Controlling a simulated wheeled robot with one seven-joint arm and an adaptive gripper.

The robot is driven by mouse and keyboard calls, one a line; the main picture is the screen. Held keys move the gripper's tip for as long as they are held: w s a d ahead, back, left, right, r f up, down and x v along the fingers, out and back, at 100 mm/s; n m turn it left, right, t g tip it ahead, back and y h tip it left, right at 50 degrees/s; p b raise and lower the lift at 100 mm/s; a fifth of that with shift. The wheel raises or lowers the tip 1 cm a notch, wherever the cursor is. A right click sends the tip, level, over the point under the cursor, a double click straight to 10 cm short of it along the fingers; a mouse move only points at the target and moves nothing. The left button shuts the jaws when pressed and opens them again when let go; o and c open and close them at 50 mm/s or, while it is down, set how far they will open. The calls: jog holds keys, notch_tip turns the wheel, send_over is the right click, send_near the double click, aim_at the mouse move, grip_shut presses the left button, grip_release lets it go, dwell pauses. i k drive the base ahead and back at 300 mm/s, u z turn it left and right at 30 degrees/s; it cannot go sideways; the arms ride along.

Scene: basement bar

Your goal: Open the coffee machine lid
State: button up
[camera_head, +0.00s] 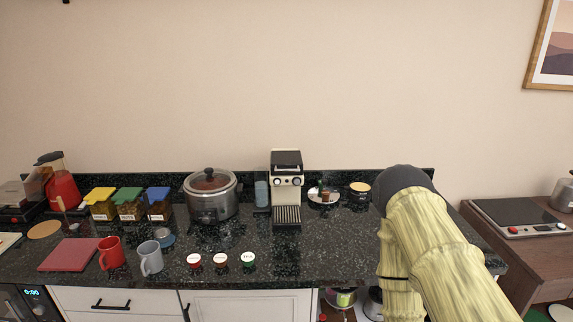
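The coffee machine (288,193) stands on the dark speckled counter, near the middle of the head view. It is cream coloured, with dials on its front and a ribbed drip tray at its foot. Its dark lid (286,158) is on top and appears to lie shut, though it is small in this view. My arm, in a pale yellow cover with a dark rounded joint, rises at the right, apart from the machine. My gripper is not visible.
A steel slow cooker (211,197) stands left of the machine, with a blue-grey cup stack (261,193) between them. Three labelled round containers (221,261) lie near the counter's front edge. The counter (320,240) right of the drip tray is clear.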

aim_at(282, 162)
jog(key=u, duration=2.35)
jog(key=i, duration=0.95)
jog(key=z, duration=2.95)
